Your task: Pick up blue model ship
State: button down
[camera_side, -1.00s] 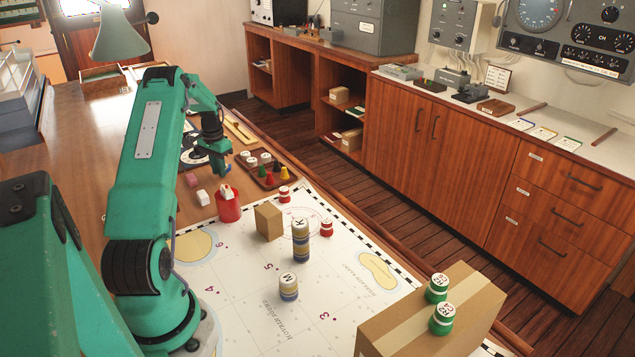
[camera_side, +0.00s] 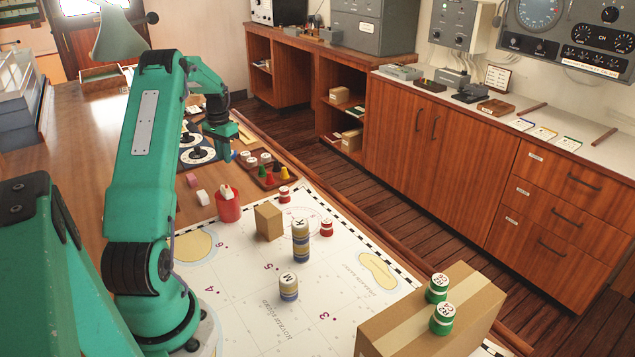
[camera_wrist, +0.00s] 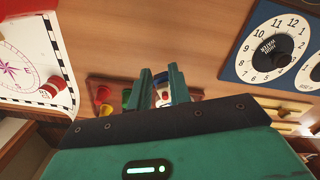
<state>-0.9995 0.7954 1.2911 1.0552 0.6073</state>
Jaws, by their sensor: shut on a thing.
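My gripper (camera_side: 226,156) is raised above the desk, behind the small wooden tray, near the dark blue dial board. In the wrist view my gripper (camera_wrist: 160,72) has its two green fingers close together, shut on a small bluish thing (camera_wrist: 161,82) that I take for the blue model ship. Most of it is hidden between the fingers, so its shape does not show. In the side view the fingers and arm hide it almost wholly.
The wooden tray (camera_side: 284,178) holds round pieces and coloured pawns. A blue dial board (camera_side: 186,158) lies behind my gripper. On the chart (camera_side: 335,270) stand several stacked discs and a small box (camera_side: 268,221). A large carton (camera_side: 400,330) is front right.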

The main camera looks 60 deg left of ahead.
jog(key=w+d+r, duration=0.4)
jog(key=d+r, duration=0.1)
jog(key=d, duration=0.2)
jog(key=shift+d, duration=0.2)
jog(key=shift+d, duration=0.1)
dwell(0.4)
